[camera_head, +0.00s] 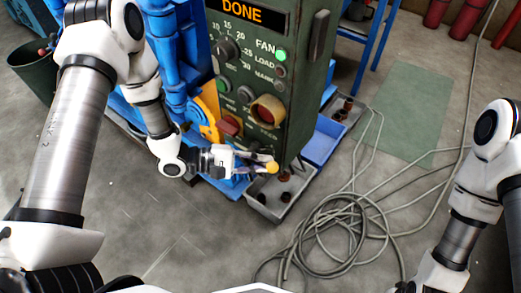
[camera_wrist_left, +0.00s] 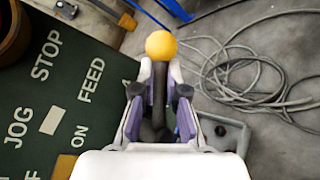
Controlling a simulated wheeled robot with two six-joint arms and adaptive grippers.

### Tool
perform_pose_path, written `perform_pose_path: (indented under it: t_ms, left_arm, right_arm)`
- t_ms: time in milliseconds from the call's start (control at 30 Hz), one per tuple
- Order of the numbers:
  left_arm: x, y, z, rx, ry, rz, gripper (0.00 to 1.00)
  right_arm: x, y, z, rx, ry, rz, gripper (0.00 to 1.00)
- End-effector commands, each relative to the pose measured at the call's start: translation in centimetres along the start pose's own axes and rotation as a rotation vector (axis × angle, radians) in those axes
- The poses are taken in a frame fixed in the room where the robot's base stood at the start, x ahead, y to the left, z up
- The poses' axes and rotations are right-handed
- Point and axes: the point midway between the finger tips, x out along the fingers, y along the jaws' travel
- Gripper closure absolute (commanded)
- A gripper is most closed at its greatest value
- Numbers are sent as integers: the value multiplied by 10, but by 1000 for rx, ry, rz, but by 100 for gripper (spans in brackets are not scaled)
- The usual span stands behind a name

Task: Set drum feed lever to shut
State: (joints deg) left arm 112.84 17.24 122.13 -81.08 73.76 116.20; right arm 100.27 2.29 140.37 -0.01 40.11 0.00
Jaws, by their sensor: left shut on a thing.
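The drum feed lever has a yellow ball knob (camera_wrist_left: 161,45) on a dark stem in the left wrist view. My left gripper (camera_wrist_left: 158,95) is shut on the dark stem just below the knob, with a finger on each side. In the head view the yellow knob (camera_head: 272,167) pokes out past the tips of my left gripper (camera_head: 255,165), at the lower front of the green control panel (camera_head: 300,95). The panel lettering JOG, STOP, FEED and ON shows beside the lever. My right arm shows at the right edge, but its gripper is out of view.
The panel display (camera_head: 248,15) reads DONE, above a lit green button (camera_head: 281,55) and several knobs. A grey tray (camera_head: 262,208) and a blue bin (camera_head: 322,140) stand beside the machine. Coiled grey cable (camera_head: 340,230) lies on the floor.

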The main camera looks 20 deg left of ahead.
Motion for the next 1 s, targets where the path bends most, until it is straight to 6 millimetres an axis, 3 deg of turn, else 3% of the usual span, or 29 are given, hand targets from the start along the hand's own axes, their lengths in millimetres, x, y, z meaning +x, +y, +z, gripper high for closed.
perform_pose_path:
  t_ms: [33, 100, 400, 1000]
  left_arm:
    - [0, 4, 6, 22, 20, -25, 100]
    - [1, 1, 4, 64, 56, -59, 100]
    - [6, -13, -5, 251, 213, -206, 100]
    - [5, -35, -29, 609, 516, -489, 100]
  right_arm:
    - [-18, 0, 0, 0, 0, 0, 60]
    - [-29, 0, 0, 0, 0, 0, 60]
    - [-67, 0, 0, 0, 0, 0, 60]
    - [-111, -1, 0, 0, 0, 0, 60]
